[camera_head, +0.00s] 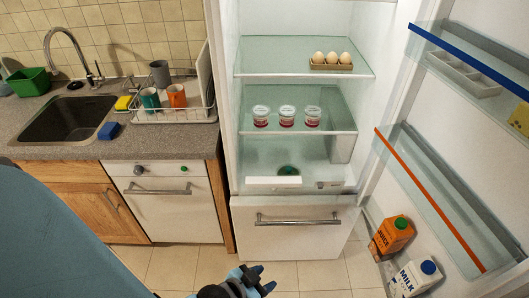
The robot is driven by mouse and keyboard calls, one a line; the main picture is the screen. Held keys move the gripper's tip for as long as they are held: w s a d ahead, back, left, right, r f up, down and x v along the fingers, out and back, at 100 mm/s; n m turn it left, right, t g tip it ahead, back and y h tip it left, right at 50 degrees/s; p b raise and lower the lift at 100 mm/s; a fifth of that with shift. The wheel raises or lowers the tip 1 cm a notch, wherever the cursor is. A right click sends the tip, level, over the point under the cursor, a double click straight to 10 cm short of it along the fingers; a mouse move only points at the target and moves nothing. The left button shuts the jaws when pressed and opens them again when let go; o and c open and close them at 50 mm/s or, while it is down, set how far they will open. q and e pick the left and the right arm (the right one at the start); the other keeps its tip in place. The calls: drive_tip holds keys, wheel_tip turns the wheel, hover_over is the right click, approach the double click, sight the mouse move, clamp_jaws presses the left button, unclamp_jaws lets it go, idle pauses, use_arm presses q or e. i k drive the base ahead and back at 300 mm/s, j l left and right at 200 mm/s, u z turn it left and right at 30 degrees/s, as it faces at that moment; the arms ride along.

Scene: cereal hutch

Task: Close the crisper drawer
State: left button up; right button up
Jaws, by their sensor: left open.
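The fridge stands open. At its bottom is a clear compartment with a white front strip (273,182), which looks like the crisper drawer. A round green item (288,170) shows inside it. How far the drawer stands out is hard to tell. Below it is a wide white drawer front (292,238) with a metal bar handle. My left gripper (266,280) is at the bottom of the view, low in front of the fridge. It is open and empty, apart from both drawers. My right gripper is not in view.
The open fridge door (443,180) fills the right side, with a juice carton (391,238) and a milk carton (414,277) low down there. Three cups and several eggs sit on the glass shelves. A counter (190,142) with sink and dish rack is at left. Tiled floor lies in front.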

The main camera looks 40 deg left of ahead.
sight(295, 181)
drive_tip(key=u, duration=0.85)
drive_tip(key=i+l+z, duration=0.15)
drive_tip(key=i+l, duration=0.15)
drive_tip(key=i, duration=0.15)
